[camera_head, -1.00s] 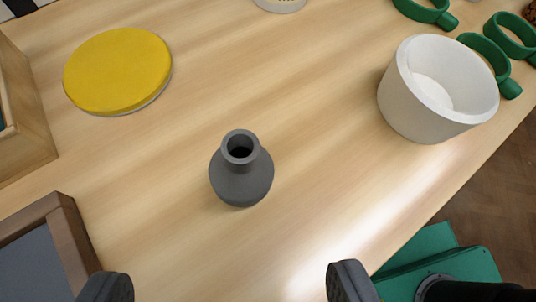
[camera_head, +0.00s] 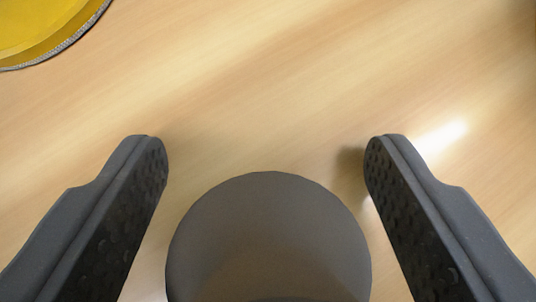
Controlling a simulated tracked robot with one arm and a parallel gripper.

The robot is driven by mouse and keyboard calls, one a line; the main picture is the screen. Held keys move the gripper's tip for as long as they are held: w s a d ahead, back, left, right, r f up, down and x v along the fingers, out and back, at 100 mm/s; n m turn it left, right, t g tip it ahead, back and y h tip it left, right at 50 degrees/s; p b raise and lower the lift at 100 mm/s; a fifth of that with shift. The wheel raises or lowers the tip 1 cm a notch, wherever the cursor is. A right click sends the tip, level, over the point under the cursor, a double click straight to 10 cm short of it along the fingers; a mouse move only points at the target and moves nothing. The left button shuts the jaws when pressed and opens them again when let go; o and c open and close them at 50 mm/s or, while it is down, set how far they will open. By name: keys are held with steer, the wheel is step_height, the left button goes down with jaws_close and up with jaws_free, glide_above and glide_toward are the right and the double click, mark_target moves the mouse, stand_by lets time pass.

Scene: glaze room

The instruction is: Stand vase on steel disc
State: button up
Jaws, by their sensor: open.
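The dark grey vase (camera_head: 268,235) is close to the camera at the bottom middle. Only its smooth rounded body shows; its mouth and neck are out of view or cannot be made out. My gripper (camera_head: 267,148) is open, with one dark textured finger on each side of the vase. A gap shows between the vase and each finger, so neither visibly touches it. No plain steel disc can be made out; a yellow round disc (camera_head: 40,25) with a greyish edge shows in part at the top left corner.
The wooden table (camera_head: 270,85) is bare beyond the vase and between the fingertips. A bright light patch lies on the wood at the right.

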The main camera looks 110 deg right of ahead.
steer(key=shift+c, duration=0.3)
steer(key=c, duration=0.9)
steer(key=shift+o, duration=0.2)
steer(key=shift+r, duration=0.15)
